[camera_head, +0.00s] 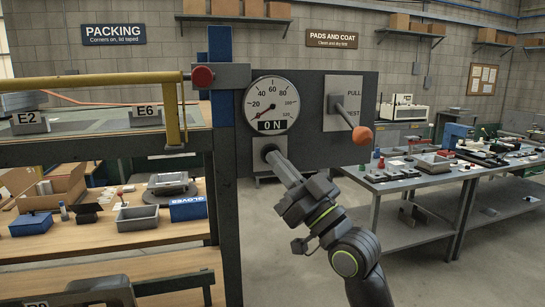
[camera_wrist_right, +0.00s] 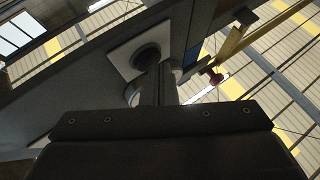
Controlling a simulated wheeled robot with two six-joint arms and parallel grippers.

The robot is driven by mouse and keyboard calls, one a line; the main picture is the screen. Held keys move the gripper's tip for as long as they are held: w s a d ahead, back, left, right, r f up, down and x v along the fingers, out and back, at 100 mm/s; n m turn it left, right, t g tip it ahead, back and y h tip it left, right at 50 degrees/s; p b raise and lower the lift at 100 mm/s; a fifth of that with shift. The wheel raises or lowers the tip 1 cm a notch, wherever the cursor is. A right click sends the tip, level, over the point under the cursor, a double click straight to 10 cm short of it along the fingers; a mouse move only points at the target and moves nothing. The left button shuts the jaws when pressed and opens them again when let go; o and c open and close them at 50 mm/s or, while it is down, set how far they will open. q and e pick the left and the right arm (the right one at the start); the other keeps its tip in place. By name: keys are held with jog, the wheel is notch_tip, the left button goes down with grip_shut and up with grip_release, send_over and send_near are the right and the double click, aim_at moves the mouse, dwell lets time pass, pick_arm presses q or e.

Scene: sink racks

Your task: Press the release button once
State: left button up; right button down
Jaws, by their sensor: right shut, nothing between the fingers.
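A grey panel (camera_head: 345,85) carries a white dial gauge (camera_head: 271,98) with a sign reading "0 N" below it. Under the gauge is a small light plate (camera_head: 259,163) with a dark round button (camera_head: 267,149); the button also shows in the right wrist view (camera_wrist_right: 146,56). My right gripper (camera_head: 274,159) is shut and empty, its tips at the button's face. Whether they touch or press it I cannot tell, as the fingers cover part of it. The gauge needle points to the lower left, near zero. My left gripper is not in view.
Right of the gauge, a lever with an orange knob (camera_head: 362,135) sticks out from a plate marked PULL. A red knob (camera_head: 203,76) sits on a grey block at the post, with a yellow bar (camera_head: 100,82) to its left. Cluttered benches stand on both sides.

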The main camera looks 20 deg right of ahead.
jog(key=shift+w, duration=0.1)
dwell(0.5)
jog(key=shift+s+p, duration=0.3)
jog(key=shift+s, duration=0.5)
jog(key=shift+s+d+p, duration=0.1)
jog(key=shift+s+p, duration=0.85)
jog(key=shift+s, duration=1.55)
jog(key=shift+f, duration=0.1)
